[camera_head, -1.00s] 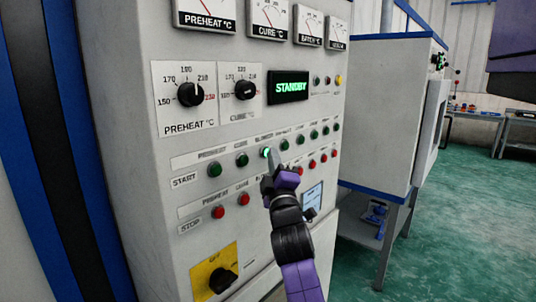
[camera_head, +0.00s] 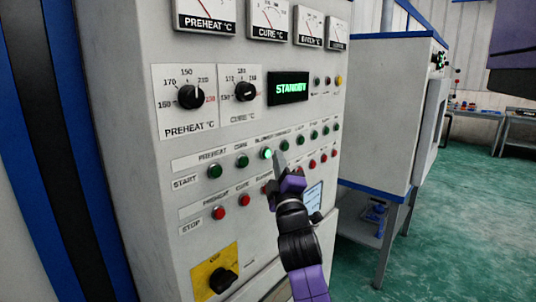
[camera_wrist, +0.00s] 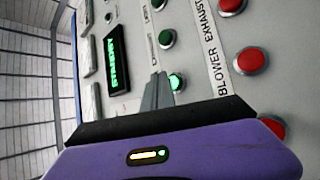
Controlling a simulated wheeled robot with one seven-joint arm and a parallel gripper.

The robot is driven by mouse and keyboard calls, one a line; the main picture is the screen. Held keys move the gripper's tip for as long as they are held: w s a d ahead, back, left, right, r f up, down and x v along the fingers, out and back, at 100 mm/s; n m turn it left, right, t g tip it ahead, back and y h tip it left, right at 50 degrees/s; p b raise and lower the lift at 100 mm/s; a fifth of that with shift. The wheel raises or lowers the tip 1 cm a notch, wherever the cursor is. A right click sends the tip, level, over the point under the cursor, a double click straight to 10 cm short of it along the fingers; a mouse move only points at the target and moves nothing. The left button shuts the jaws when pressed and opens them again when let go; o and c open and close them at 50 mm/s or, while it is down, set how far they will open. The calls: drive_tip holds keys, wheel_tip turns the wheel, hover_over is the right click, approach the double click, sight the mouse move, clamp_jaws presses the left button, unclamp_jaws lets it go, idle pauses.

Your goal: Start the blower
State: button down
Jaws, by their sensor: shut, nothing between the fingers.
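The grey control panel (camera_head: 135,120) carries a START row of green buttons above a STOP row of red ones. The third START button, under the label that reads as blower, is the blower start button (camera_head: 266,153) and glows bright green. It also glows in the wrist view (camera_wrist: 177,82), just right of the fingers. My gripper (camera_head: 280,160) is shut and empty. Its fingertips are just right of the lit button in the head view and look a little apart from it. The fingers also show in the wrist view (camera_wrist: 157,90). My gripper hides part of the STOP row.
The display (camera_head: 288,88) reads STANDBY. The preheat knob (camera_head: 190,96) and cure knob (camera_head: 245,91) sit above the buttons. A yellow-plated switch (camera_head: 222,280) is at the lower left. A grey cabinet (camera_head: 375,110) stands to the right, with open green floor (camera_head: 450,230) beyond.

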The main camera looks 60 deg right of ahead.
drive_tip(key=shift+s+a+p, duration=0.2)
drive_tip(key=shift+s+p, duration=0.2)
drive_tip(key=shift+s, duration=0.4)
drive_tip(key=shift+s+a+p, duration=0.2)
drive_tip(key=shift+s+p, duration=0.2)
drive_tip(key=shift+s, duration=0.4)
drive_tip(key=shift+s+a+p, duration=0.2)
drive_tip(key=shift+s+p, duration=0.2)
drive_tip(key=shift+s, duration=0.4)
drive_tip(key=s+a+f+m+t+y, duration=0.1)
drive_tip(key=a+f+m+t+y, duration=0.15)
drive_tip(key=a+f+y, duration=0.65)
drive_tip(key=s+a+f+m+t+y, duration=0.1)
drive_tip(key=s+a+f+t, duration=0.3)
drive_tip(key=a, duration=1.1)
drive_tip(key=s+a+f+g+y, duration=0.2)
drive_tip(key=s+a+f+y, duration=0.2)
drive_tip(key=s+a+f, duration=0.2)
drive_tip(key=s+a+f+g+y, duration=0.3)
drive_tip(key=s+a+f, duration=0.3)
drive_tip(key=s+a, duration=0.4)
drive_tip(key=shift+a+f+y, duration=0.25)
drive_tip(key=shift+a+y, duration=0.35)
drive_tip(key=shift+y, duration=0.1)
